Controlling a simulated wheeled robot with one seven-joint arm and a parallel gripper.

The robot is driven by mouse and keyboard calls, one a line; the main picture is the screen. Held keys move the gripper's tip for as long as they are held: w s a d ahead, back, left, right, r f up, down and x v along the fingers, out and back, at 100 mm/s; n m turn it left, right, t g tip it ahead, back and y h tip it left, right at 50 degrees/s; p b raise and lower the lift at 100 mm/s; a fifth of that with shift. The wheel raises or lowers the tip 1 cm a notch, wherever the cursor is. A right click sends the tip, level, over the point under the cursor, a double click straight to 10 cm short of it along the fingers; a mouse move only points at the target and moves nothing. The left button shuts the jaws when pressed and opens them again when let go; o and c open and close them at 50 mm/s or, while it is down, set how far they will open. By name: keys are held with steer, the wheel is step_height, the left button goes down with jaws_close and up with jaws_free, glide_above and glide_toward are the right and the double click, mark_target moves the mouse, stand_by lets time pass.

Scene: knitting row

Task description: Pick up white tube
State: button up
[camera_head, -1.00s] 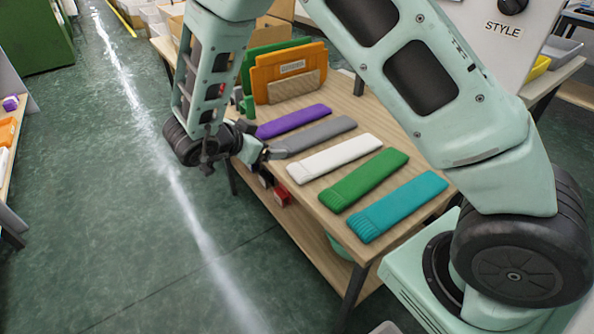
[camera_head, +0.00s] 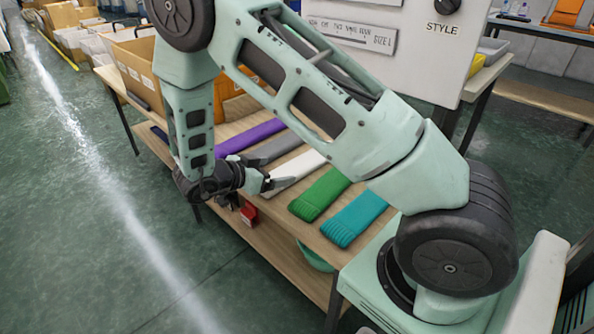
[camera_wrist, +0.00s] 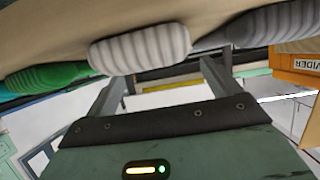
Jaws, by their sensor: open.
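The white tube (camera_head: 299,168) lies flat on the wooden table, partly hidden by my arm, between a grey tube (camera_head: 276,147) and a green tube (camera_head: 319,194). My gripper (camera_head: 268,182) is open at the tube's near end, by the table edge. In the wrist view the tube's ribbed white end (camera_wrist: 140,48) is ahead of the two fingers, a little left of the middle of the gap. The gripper (camera_wrist: 163,75) holds nothing. I cannot tell whether a finger touches the tube.
A purple tube (camera_head: 249,136) lies beyond the grey one, and a teal tube (camera_head: 353,218) lies beside the green one. A lower shelf holds a red item (camera_head: 249,214) and a green bowl (camera_head: 315,257). A cardboard box (camera_head: 137,72) stands at the back. The floor at left is clear.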

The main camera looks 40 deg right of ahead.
mark_target(291, 169)
steer(key=x, duration=0.3)
steer(key=b+x, duration=0.1)
steer(key=x, duration=0.1)
steer(key=shift+s+d+f, duration=0.1)
steer(key=shift+s+d, duration=0.15)
steer(key=shift+d, duration=0.05)
steer(key=c, duration=1.1)
steer(key=shift+o, duration=0.2)
